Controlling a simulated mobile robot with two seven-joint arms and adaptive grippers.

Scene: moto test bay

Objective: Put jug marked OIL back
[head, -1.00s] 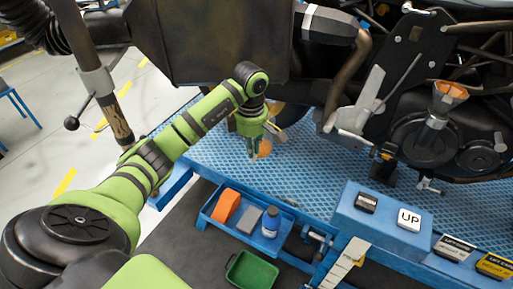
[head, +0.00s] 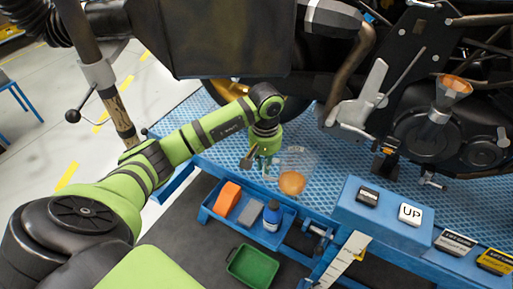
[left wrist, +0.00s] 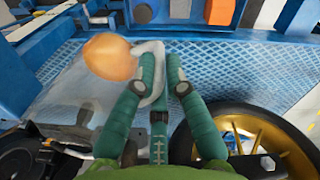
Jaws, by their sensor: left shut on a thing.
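A clear jug with orange at one end (head: 292,182) is at my left gripper (head: 266,167) in the head view, over the blue lift platform (head: 222,140). In the left wrist view the jug's orange part (left wrist: 110,56) is at upper left, and its clear body is faint against the platform. My left gripper (left wrist: 160,84) is shut on the jug's pale handle, which passes between the fingers. No OIL marking can be read. I cannot tell whether the jug touches the platform. My right gripper is not in view.
A green bin (head: 252,266) stands below. A motorcycle (head: 430,130) with an orange funnel (head: 455,88) fills the back right. A blue button box (head: 385,222) stands right.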

